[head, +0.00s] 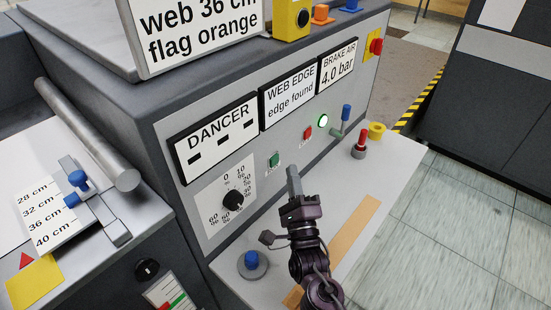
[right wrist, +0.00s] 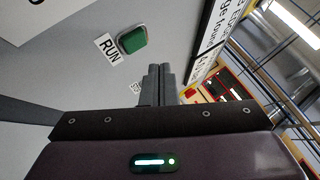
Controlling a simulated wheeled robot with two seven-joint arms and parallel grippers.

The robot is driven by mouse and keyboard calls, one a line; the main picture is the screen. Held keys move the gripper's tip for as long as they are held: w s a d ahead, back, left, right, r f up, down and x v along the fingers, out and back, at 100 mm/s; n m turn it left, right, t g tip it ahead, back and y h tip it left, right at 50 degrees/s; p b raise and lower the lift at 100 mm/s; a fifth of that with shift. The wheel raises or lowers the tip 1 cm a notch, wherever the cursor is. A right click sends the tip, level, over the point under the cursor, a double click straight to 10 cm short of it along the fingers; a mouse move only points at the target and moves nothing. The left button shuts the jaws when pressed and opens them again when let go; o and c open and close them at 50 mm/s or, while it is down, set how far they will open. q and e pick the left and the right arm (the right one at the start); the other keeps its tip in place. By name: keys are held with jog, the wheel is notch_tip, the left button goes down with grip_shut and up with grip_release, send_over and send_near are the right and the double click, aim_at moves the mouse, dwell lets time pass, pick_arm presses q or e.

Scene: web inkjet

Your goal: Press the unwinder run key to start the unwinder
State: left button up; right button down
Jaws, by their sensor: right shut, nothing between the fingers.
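The green run key (head: 274,159) sits on the front panel of the grey machine, between the numbered dial and a red key (head: 308,132). In the right wrist view the green key (right wrist: 132,40) is large, with a RUN label (right wrist: 108,48) beside it. My right gripper (head: 292,172) is shut and empty. It stands in front of the panel, a little below and right of the green key in the head view. In the right wrist view its closed fingertips (right wrist: 159,68) point to the right of and below the key, apart from it. My left gripper is not in view.
A lit round green lamp (head: 323,121) and a blue-handled lever (head: 345,115) are right of the red key. A black dial (head: 233,200) is at left. The ledge below carries a blue knob (head: 251,261), a red-topped knob (head: 361,143) and a yellow piece (head: 377,131).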

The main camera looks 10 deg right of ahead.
jog(key=s+d, duration=0.2)
jog(key=shift+s+p, duration=0.3)
jog(key=shift+p, duration=0.1)
jog(key=shift+f, duration=0.1)
dwell(0.6)
